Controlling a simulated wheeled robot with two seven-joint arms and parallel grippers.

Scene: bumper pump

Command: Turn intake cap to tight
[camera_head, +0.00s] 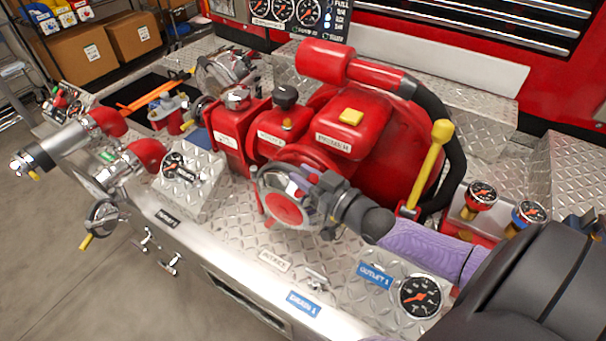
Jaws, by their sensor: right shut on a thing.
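The intake cap (284,209) is a round silver ring with a red centre on the front of the red pump (330,130). My right gripper (308,186) comes in from the right along my purple and black arm. Its fingers are shut at the cap's upper right edge, on what looks like the cap's rim or a lug. The fingers hide part of that edge. An "INTAKE" label (275,260) lies on the plate below the cap. My left gripper is not in view.
A yellow lever (432,160) stands just behind my right arm. A gauge (420,296) and a blue label (375,275) lie below it. Red outlet pipes (140,157) are at the left. A black hose (440,120) curves behind.

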